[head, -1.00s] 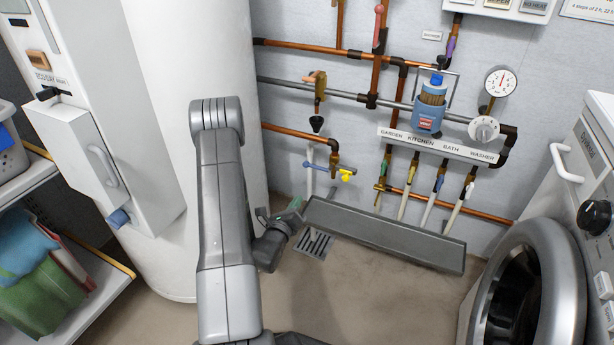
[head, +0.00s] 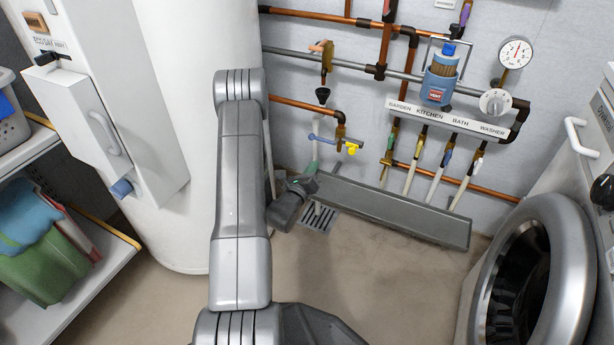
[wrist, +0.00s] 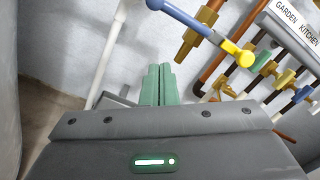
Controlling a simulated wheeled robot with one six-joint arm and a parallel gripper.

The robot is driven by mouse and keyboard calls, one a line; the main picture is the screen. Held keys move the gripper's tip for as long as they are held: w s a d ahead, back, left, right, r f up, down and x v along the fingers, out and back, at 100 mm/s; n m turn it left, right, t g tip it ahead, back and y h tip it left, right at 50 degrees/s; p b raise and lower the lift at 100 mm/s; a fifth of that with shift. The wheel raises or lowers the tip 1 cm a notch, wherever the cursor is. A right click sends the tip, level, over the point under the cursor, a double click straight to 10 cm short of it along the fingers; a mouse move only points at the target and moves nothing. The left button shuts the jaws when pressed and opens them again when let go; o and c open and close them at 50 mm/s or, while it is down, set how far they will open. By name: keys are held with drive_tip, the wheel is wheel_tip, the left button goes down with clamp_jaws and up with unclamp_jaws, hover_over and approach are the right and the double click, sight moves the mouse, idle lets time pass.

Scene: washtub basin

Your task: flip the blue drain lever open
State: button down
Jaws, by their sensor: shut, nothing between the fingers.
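The blue drain lever (head: 322,138) sits at a brass valve (head: 340,131) under a copper pipe on the back wall. It lies nearly level, with a yellow piece (head: 350,149) at its right. In the wrist view the blue bar (wrist: 185,18) crosses the top and runs down right to a yellow rounded end (wrist: 244,58). My gripper (head: 314,164) is below the lever, apart from it, its green fingers pointing up. In the wrist view the fingers (wrist: 157,85) are together and empty, below and left of the yellow end.
A long grey trough (head: 390,210) lies just right of my gripper, with a floor grate (head: 319,217) below. A white tank (head: 180,120) stands at the left. Pipes with coloured valves (head: 440,160) hang at the right. A washer (head: 535,280) stands at the front right.

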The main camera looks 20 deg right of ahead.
drive_tip(key=w+d+r+b, duration=0.1)
drive_tip(key=w+d+r, duration=0.1)
drive_tip(key=w, duration=0.3)
drive_tip(key=shift+d+r, duration=0.15)
drive_tip(key=shift+r, duration=0.6)
